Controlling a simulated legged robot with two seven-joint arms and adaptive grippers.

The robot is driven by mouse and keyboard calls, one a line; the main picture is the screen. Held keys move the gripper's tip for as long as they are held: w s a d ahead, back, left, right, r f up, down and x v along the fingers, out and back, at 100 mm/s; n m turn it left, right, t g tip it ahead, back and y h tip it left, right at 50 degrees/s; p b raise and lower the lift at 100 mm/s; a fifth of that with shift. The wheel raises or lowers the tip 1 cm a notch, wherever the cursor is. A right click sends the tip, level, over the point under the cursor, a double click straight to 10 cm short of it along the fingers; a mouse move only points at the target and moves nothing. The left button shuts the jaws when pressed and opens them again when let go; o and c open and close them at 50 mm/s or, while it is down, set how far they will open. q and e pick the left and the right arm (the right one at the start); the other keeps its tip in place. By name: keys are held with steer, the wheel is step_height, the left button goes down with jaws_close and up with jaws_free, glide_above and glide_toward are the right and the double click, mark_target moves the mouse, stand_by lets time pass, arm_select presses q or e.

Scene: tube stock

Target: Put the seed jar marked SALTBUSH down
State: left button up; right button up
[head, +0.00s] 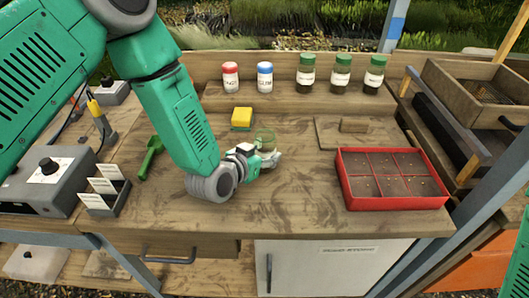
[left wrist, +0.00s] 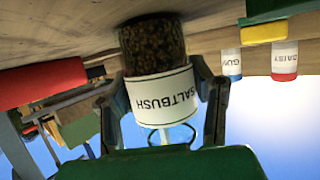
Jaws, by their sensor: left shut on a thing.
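The seed jar marked SALTBUSH (left wrist: 163,88) is between the two fingers of my left gripper (left wrist: 164,103) in the left wrist view. That view is upside down; the jar's dark contents lie at its base, close to the wood. I cannot tell whether the base touches the bench. In the head view my left gripper (head: 268,158) is low over the middle of the bench (head: 300,205). A clear greenish rim (head: 265,135) just behind it seems to be the jar's top; the rest is hidden. My right gripper is out of view.
A yellow block (head: 242,117) lies behind the gripper. A red divided tray (head: 392,203) stands to the right. Red-lidded (head: 231,78), blue-lidded (head: 265,78) and green-lidded jars (head: 341,72) line the back shelf. A green scoop (head: 151,157) lies left. The front middle is clear.

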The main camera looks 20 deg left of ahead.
arm_select(q)
steer(key=o, duration=1.4)
steer(key=shift+c, duration=0.2)
steer(key=shift+d, duration=0.1)
steer(key=v, duration=1.2)
steer(key=shift+r, duration=0.1)
